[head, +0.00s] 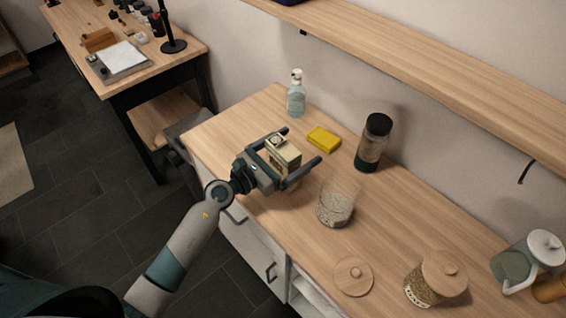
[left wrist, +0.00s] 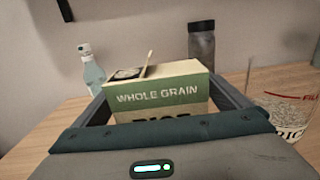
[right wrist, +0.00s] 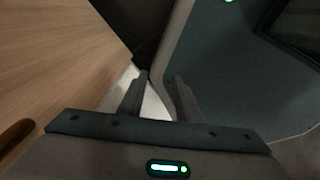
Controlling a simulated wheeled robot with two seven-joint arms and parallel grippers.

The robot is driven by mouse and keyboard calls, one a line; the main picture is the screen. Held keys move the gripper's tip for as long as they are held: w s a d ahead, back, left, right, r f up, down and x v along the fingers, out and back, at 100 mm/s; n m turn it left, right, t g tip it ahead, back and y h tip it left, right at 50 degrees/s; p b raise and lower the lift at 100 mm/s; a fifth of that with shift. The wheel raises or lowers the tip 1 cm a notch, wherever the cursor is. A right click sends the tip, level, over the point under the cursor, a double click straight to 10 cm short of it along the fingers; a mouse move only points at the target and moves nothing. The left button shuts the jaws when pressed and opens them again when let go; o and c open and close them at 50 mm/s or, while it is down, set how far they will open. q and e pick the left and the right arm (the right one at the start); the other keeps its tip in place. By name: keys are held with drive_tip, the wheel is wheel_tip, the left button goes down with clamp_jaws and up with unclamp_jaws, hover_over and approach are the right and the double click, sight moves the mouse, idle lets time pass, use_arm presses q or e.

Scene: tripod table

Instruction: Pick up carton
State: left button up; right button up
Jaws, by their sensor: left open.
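The carton (head: 285,152) is a small green and cream box standing upright on the wooden counter (head: 395,225). In the left wrist view the carton (left wrist: 158,95) shows the words "WHOLE GRAIN" and a small spout on its top. My left gripper (head: 296,149) is open, with one finger on each side of the carton. A gap shows beside the carton in the left wrist view, and whether either finger touches it is hard to tell. The carton's lower part is hidden by the gripper. My right gripper (right wrist: 160,85) shows only in its own wrist view, fingers apart and empty.
Near the carton are a soap bottle (head: 296,95), a yellow sponge (head: 323,139), a dark-lidded bottle (head: 373,145) and a glass of rice (head: 336,206). A wooden lid (head: 353,277), a lidded jar (head: 424,287) and a pitcher (head: 513,265) stand right. A shelf (head: 430,65) overhangs the wall.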

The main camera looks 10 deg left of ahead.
drive_tip(key=shift+a, duration=0.2)
use_arm(q)
drive_tip(key=c, duration=1.4)
drive_tip(key=shift+o, duration=0.2)
use_arm(e)
drive_tip(key=shift+a, duration=0.15)
use_arm(q)
drive_tip(key=shift+r, duration=0.1)
wheel_tip(320, 180, up, 10)
drive_tip(key=p, duration=0.2)
use_arm(e)
drive_tip(key=shift+d+r, duration=0.25)
drive_tip(key=shift+r, duration=0.8)
use_arm(q)
drive_tip(key=shift+a, duration=0.1)
use_arm(e)
drive_tip(key=shift+a, duration=0.2)
